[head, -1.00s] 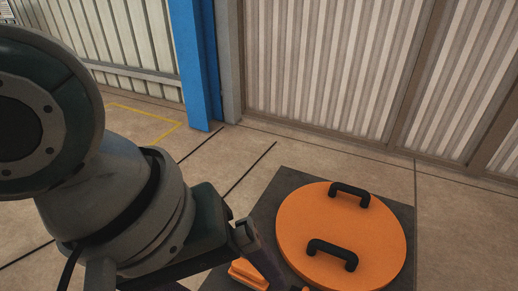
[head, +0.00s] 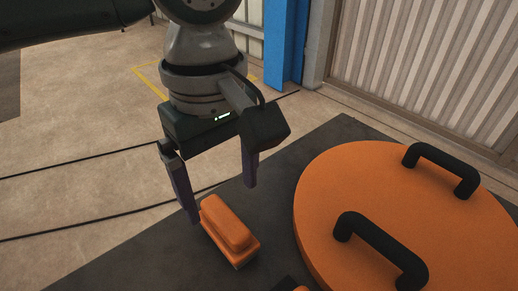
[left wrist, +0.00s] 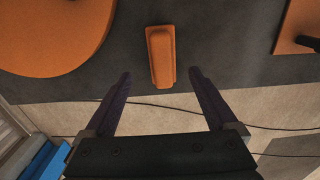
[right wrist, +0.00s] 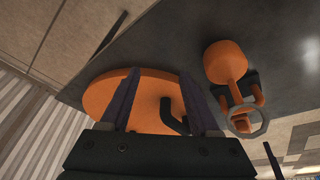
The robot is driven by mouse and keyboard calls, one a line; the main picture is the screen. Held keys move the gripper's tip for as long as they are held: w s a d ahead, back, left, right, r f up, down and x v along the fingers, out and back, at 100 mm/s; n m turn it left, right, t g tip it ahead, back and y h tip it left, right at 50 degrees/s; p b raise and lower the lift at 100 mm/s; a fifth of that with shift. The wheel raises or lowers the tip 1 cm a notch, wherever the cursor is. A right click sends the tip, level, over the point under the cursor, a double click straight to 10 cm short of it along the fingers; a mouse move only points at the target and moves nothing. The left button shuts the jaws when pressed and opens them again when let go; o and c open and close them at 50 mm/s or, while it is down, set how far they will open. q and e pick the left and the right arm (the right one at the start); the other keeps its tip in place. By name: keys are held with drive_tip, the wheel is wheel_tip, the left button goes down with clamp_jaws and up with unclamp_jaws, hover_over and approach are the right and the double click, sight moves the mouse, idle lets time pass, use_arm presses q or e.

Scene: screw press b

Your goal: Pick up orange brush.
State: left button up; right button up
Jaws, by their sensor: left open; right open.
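The orange brush (head: 229,230) lies on the dark table top near its edge, left of the big orange disc. My left gripper (head: 222,203) is open and empty just above and behind the brush, its fingers pointing down. In the left wrist view the brush (left wrist: 161,56) lies ahead of the gap between the open fingers (left wrist: 160,75), apart from both. My right gripper (right wrist: 160,80) shows only in the right wrist view. It is open, with the disc beyond its fingers, and nothing is between them.
The large orange disc (head: 390,218) with two black handles (head: 380,250) takes up the right of the dark table (head: 130,265). The right wrist view shows an orange knob (right wrist: 225,62) and a grey ring (right wrist: 248,121). An orange plate (left wrist: 300,25) is at the right in the left wrist view.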

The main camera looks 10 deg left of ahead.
sight(224, 216)
use_arm(q)
drive_tip(key=f, duration=0.2)
drive_tip(key=f+b, duration=0.1)
drive_tip(key=f, duration=0.1)
drive_tip(key=f+b, duration=0.1)
drive_tip(key=f, duration=0.1)
drive_tip(key=shift+s+f, duration=0.1)
drive_tip(key=shift+s, duration=0.15)
use_arm(e)
wheel_tip(224, 216, down, 2)
drive_tip(key=shift+f, duration=0.2)
use_arm(q)
drive_tip(key=shift+c, duration=0.2)
clamp_jaws()
